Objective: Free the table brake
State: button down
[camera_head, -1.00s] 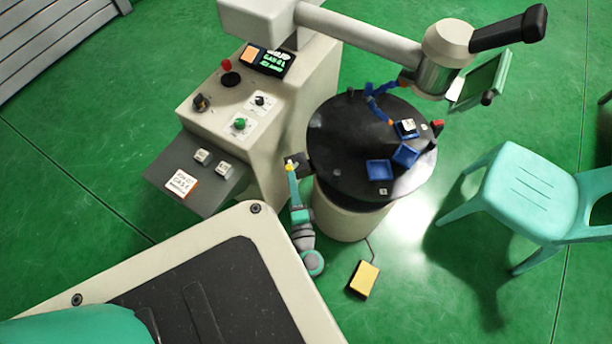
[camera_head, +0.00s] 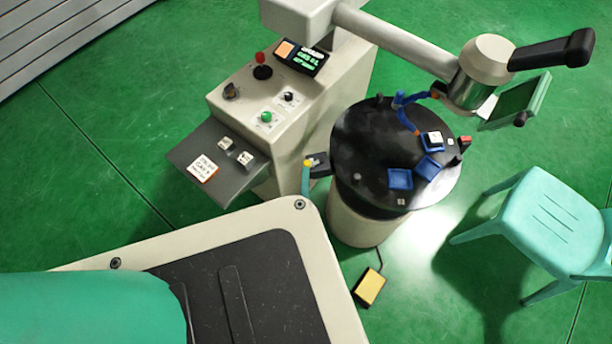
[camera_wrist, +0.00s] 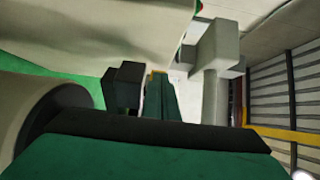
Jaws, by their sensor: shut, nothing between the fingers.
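The round black table (camera_head: 362,165) stands on a beige pedestal (camera_head: 352,218) in the head view. A small black block (camera_head: 320,170) sticks out from its left edge; I take it for the brake, but its exact form is hard to make out. My gripper (camera_head: 308,162), teal with a yellow tip, is shut and empty at the left side of this block; whether they touch I cannot tell. In the wrist view my gripper (camera_wrist: 158,78) points away, with a dark block (camera_wrist: 124,86) close on its left. Much of my arm is hidden behind my base.
A beige control cabinet (camera_head: 240,105) with knobs stands left of the table, with a grey shelf (camera_head: 190,150). Blue pieces (camera_head: 400,179) lie on the table. A yellow pedal (camera_head: 369,288) is on the floor, and a teal chair (camera_head: 550,220) stands at right.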

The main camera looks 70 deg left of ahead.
jog(key=s+v, duration=0.2)
jog(key=v, duration=1.1)
jog(key=shift+a, duration=0.35)
jog(key=shift+w+f, duration=0.1)
